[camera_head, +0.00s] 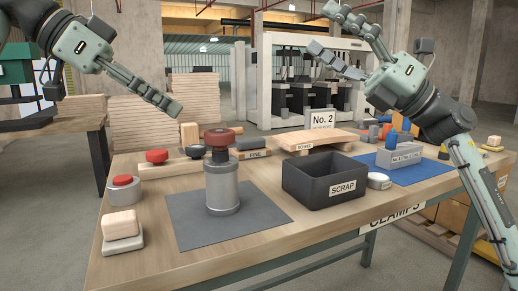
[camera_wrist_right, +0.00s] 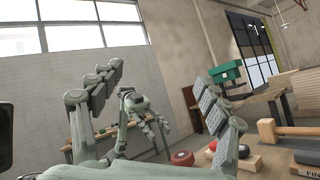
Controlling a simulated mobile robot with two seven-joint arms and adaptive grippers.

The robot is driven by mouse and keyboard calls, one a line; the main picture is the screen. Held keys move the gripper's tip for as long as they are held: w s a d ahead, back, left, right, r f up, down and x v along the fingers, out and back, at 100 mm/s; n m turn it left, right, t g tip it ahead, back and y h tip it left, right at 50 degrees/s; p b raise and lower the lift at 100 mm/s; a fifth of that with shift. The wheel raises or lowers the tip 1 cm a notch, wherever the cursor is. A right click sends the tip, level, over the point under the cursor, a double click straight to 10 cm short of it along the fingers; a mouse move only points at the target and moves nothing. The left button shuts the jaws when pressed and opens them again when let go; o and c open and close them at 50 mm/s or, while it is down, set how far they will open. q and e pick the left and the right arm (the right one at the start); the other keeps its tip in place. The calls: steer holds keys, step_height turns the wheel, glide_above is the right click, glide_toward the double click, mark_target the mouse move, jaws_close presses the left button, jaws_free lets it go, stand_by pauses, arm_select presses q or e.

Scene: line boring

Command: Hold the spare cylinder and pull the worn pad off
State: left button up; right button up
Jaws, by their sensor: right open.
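A grey metal cylinder (camera_head: 222,185) stands upright on the dark grey mat (camera_head: 183,212) at the table's front. A dull dark-red pad (camera_head: 219,137) sits on a dark neck at its top. Neither gripper touches it. My left gripper (camera_head: 172,108) is in the air above and left of the cylinder, its fingers seen edge-on, so their opening is unclear; it also shows in the right wrist view (camera_wrist_right: 157,132). My right gripper (camera_head: 321,28) is open and empty, high above the table at the right; its spread fingers also frame the right wrist view (camera_wrist_right: 168,88).
A black SCRAP bin (camera_head: 309,184) stands right of the mat. A short grey cylinder (camera_head: 123,195), a red knob (camera_head: 157,156) and pale blocks (camera_head: 121,225) are at the left. A mallet and a file lie behind; a blue mat (camera_head: 415,172) with parts is at the right.

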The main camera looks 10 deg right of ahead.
steer(key=a+f+n+g+h, duration=0.4)
steer(key=a+f+n+h, duration=0.1)
steer(key=a+f, duration=0.55)
steer(key=h, duration=0.5)
glide_toward(221, 176)
steer(key=shift+n, duration=0.4)
steer(key=w, duration=0.1)
steer(key=w+a+f, duration=0.2)
steer(key=w, duration=0.1)
steer(key=shift+a, duration=0.15)
steer(key=x, duration=0.7)
steer(key=shift+w+a+f, duration=0.1)
steer(key=shift+w+f, duration=0.05)
steer(key=shift+c, duration=0.3)
jaws_close()
steer(key=c, duration=0.8)
jaws_free()
steer(key=c, duration=0.5)
